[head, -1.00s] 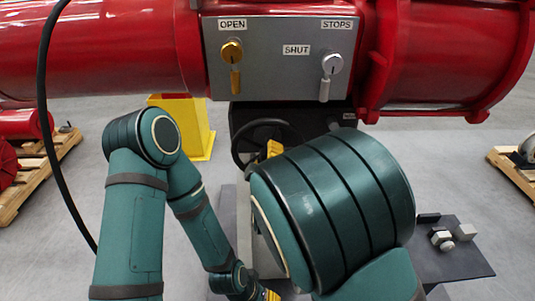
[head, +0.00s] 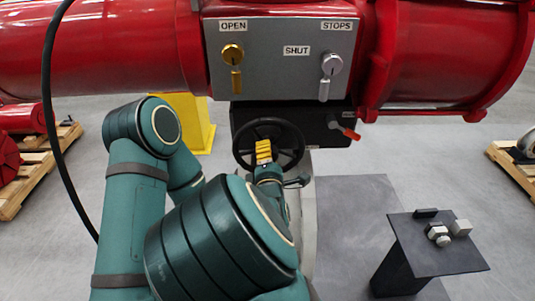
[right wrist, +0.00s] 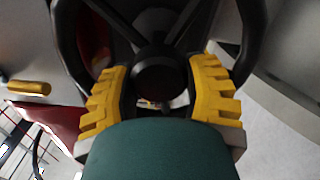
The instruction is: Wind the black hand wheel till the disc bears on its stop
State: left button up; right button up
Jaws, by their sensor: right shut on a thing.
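The black hand wheel (head: 299,138) stands on the front of a black gear housing (head: 300,113) under the red valve body. The gripper is shut on the wheel. The disc is not visible. My left arm shows at left in the head view, but its gripper is hidden.
A grey panel (head: 280,80) labelled OPEN, SHUT and STOPS carries a gold pointer (head: 235,65) and a silver pointer (head: 328,75). A red-handled lever (head: 346,130) sits right of the wheel. A dark stand (head: 430,262) holds small blocks. Floor between is clear.

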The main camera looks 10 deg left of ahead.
jog(key=shift+r+n, duration=0.1)
jog(key=shift+n, duration=0.3)
jog(key=o, duration=1.3)
jog(key=shift+o, duration=0.2)
jog(key=shift+s, duration=0.1)
jog(key=v, duration=1.1)
jog(key=shift+s+d, duration=0.2)
jog(key=shift+s, duration=0.15)
